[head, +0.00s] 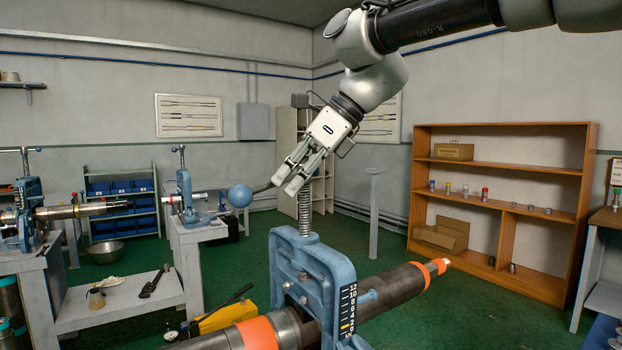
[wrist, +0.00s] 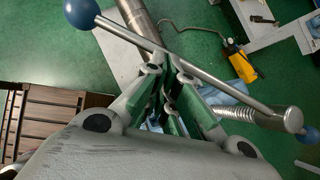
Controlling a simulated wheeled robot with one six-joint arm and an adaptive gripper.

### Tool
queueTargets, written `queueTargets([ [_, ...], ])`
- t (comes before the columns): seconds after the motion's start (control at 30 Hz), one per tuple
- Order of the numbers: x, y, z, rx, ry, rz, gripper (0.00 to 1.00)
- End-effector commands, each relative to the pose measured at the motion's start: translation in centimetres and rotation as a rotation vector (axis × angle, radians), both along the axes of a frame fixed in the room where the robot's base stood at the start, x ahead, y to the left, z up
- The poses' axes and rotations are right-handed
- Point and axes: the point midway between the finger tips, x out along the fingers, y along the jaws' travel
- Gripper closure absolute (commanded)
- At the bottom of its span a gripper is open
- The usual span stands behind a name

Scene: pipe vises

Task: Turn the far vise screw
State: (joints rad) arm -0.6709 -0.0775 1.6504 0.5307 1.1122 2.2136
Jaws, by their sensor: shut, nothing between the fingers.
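A blue vise (head: 312,270) stands in the foreground of the head view, clamped over a dark pipe (head: 395,284) with orange bands. Its threaded screw (head: 306,212) rises from the top and also shows in the wrist view (wrist: 280,119). A steel handle bar (wrist: 190,67) runs from the screw to a blue ball (head: 239,195), at upper left in the wrist view (wrist: 82,12). My gripper (head: 286,184) is shut and empty, its fingertips close beside the bar; whether they touch it I cannot tell. It hides the screw's top in the head view.
Two more blue vises, one at middle left (head: 185,190) and one at far left (head: 30,205), stand on grey benches with pipes. A wooden shelf (head: 500,215) stands at the right. A yellow pump (head: 225,314) lies behind the near pipe. Green floor is open in the middle.

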Motion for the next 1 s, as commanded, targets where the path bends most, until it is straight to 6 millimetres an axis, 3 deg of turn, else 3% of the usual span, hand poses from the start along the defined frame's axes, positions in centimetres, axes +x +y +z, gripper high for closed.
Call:
queueTargets([
  [0.2, 0.3, 2.3, -0.1, 0.000, 0.002, 0.003, 1.00],
  [0.4, 0.7, 3.3, -0.1, -0.001, 0.002, 0.001, 1.00],
  [1.0, 0.8, 3.6, 0.0, 0.000, 0.001, 0.001, 1.00],
])
